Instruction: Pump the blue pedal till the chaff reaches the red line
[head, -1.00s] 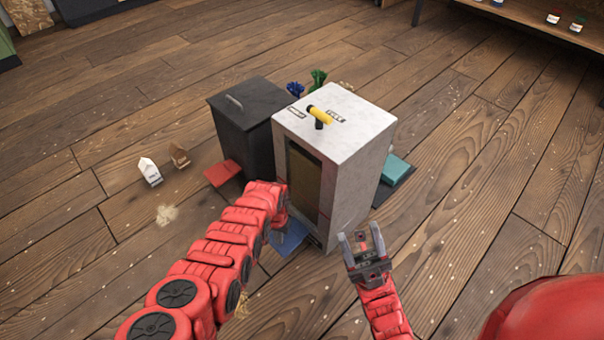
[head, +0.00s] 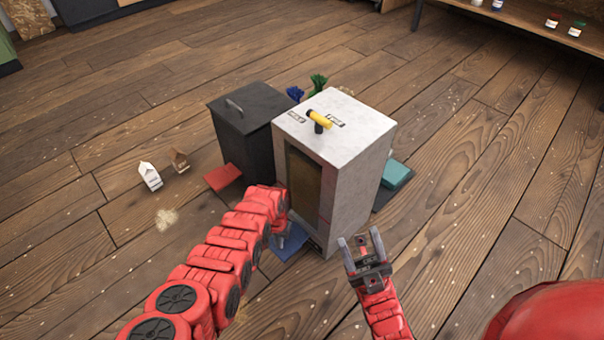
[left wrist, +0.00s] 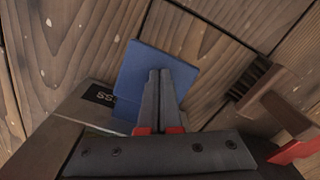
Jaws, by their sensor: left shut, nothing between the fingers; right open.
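The blue pedal (head: 292,243) is a flat plate low at the foot of the pale grey cabinet (head: 362,142), partly hidden by my left arm in the head view. My left gripper (head: 281,224) is shut and empty, pointing down at it. In the left wrist view the shut fingers (left wrist: 160,76) overlap the blue plate (left wrist: 145,65); I cannot tell whether they touch it. The cabinet's front has a dull yellowish-brown window (head: 305,178), partly hidden by my arm; the chaff level is unclear. A small red mark (head: 322,221) shows near its lower edge. My right gripper (head: 361,245) is open and empty, right of the cabinet.
A teal block (head: 397,174) lies right of the cabinet. Two small cartons (head: 150,176) stand left. Floor on the right is clear.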

